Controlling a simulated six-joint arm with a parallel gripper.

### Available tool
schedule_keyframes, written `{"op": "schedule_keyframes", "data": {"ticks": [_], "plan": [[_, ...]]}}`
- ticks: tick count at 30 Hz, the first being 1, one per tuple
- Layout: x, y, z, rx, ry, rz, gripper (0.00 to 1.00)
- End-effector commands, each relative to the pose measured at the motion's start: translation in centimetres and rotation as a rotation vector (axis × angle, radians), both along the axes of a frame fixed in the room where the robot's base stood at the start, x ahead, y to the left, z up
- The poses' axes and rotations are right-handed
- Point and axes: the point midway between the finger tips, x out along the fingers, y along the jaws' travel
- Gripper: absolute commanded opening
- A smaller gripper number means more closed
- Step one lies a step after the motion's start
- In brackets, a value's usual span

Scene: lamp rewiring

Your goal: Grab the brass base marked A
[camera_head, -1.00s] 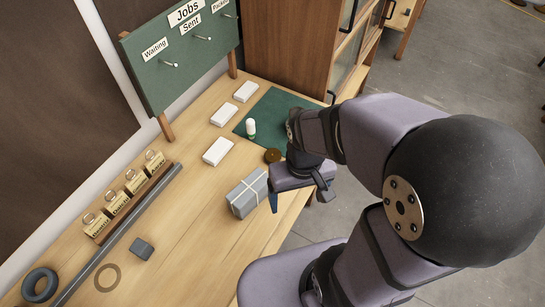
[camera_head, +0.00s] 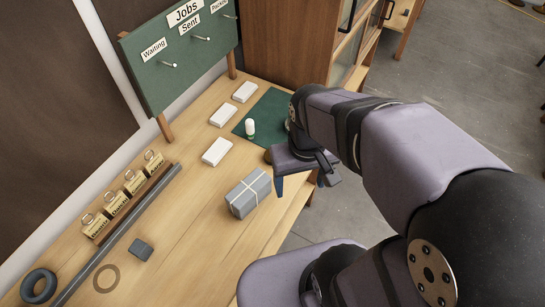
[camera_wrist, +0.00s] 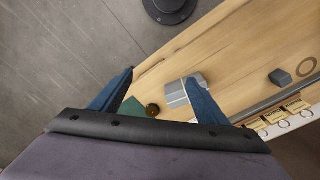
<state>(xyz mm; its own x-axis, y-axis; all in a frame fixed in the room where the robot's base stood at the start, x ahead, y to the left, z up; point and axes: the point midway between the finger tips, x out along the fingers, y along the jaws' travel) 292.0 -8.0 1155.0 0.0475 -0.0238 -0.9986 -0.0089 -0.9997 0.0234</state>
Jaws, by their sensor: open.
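A small round brown-brass piece (camera_wrist: 152,110) lies at the edge of the green mat in the wrist view, between my fingers but beyond them. It may be the brass base; no letter A is readable. In the head view only its left edge (camera_head: 267,157) shows beside my gripper. My gripper (camera_wrist: 160,76) is open and empty, with two blue fingers spread. In the head view one blue finger (camera_head: 279,186) points down at the table's right edge, and my wrist hides part of the mat.
A grey tied parcel (camera_head: 249,193) is close to my gripper. A white-and-green bulb-like item (camera_head: 250,128) stands on the green mat (camera_head: 266,108). White boxes (camera_head: 217,151) line the mat's left. Brass tags (camera_head: 112,203), a grey bar (camera_head: 127,226) and rings (camera_head: 40,285) lie farther left.

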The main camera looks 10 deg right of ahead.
Motion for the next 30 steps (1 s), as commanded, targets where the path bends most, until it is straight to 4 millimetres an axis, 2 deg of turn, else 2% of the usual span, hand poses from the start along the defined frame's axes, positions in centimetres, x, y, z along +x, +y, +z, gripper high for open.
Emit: {"op": "schedule_keyframes", "data": {"ticks": [1,8,13,18,21,24,27,30], "plan": [[0.9,-0.8,-1.0,-0.018,-0.030,-0.013,0.69],[6.6,-4.8,-2.0,-0.112,-0.238,-0.064,0.69],[12.5,-8.8,-1.9,-0.189,-0.473,-0.092,0.69],[19.3,-12.4,-0.3,-0.234,-0.784,-0.071,0.69],[22.4,-13.1,1.0,-0.221,-0.956,-0.023,0.69],[24.6,-13.0,2.1,-0.176,-1.105,0.050,0.69],[25.7,-12.0,2.6,-0.100,-1.222,0.139,0.69],[25.9,-10.3,2.5,0.005,-1.304,0.238,0.69]]}}
